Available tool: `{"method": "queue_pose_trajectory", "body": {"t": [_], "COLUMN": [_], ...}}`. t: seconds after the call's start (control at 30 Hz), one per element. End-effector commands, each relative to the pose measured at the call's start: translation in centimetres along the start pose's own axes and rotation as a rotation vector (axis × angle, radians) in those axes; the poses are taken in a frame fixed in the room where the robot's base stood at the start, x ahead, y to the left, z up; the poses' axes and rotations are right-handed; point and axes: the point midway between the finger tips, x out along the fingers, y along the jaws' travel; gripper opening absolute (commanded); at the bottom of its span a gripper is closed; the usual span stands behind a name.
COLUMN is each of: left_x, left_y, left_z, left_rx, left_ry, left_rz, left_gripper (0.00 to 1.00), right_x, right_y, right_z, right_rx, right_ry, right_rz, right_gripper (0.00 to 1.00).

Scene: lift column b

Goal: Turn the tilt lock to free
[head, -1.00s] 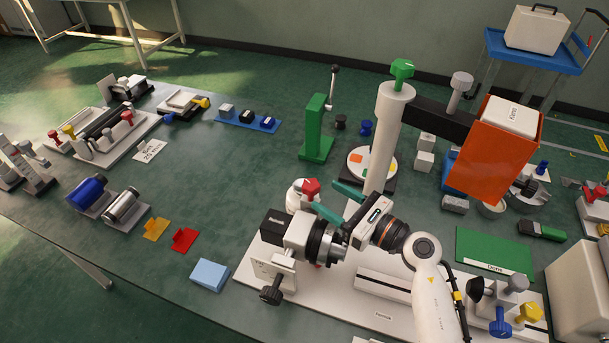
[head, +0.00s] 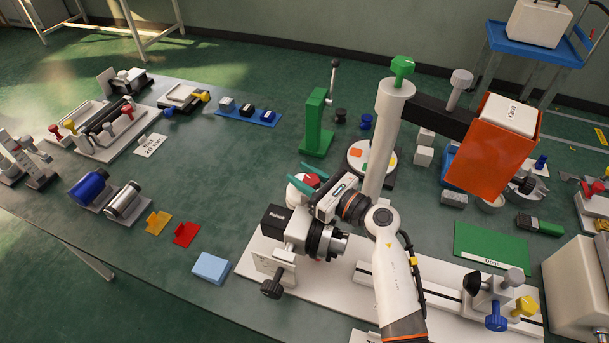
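No label reading tilt lock is legible to me. A red knob (head: 313,181) sits on a round white part behind the black camera-like block (head: 276,220). My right gripper (head: 304,178), with teal fingers, reaches this knob, one finger on each side. Whether the fingers press on it is too small to tell. The white column (head: 383,140) stands just behind, with a green knob (head: 402,67) on top. Its black arm (head: 440,115) carries a grey knob (head: 461,80) and an orange box (head: 492,150). My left gripper is not in view.
A white base plate (head: 335,285) lies under my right arm. A green stand (head: 317,125) and a round disc with coloured patches (head: 358,157) are behind the gripper. A light blue block (head: 211,267) lies left.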

Motion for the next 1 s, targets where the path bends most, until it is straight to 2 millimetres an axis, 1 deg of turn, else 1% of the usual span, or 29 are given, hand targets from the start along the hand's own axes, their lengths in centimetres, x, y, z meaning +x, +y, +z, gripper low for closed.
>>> {"method": "queue_pose_trajectory", "body": {"t": [0.03,0.1,0.27,0.47,0.57,0.73,1.0], "left_x": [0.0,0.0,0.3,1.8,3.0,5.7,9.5], "left_y": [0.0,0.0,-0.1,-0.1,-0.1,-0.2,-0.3], "left_z": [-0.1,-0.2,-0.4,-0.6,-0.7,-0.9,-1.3], "left_rx": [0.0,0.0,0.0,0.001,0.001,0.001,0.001], "left_ry": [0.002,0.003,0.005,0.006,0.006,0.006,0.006], "left_rz": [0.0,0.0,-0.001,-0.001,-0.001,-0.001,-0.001], "left_gripper": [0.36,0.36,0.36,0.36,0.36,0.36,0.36], "right_x": [0.0,0.0,0.0,-0.1,-0.1,-0.1,-0.2], "right_y": [0.0,0.0,0.0,-0.1,-0.1,-0.3,-0.7], "right_z": [0.0,0.0,0.1,0.5,0.6,0.8,0.7], "right_rx": [0.0,0.0,-0.001,-0.005,-0.007,-0.006,-0.004], "right_ry": [0.0,0.0,-0.001,-0.003,-0.003,-0.003,-0.002], "right_rz": [-0.001,-0.001,-0.013,-0.085,-0.147,-0.267,-0.429], "right_gripper": [0.2,0.11,0.11,0.11,0.11,0.11,0.11]}}
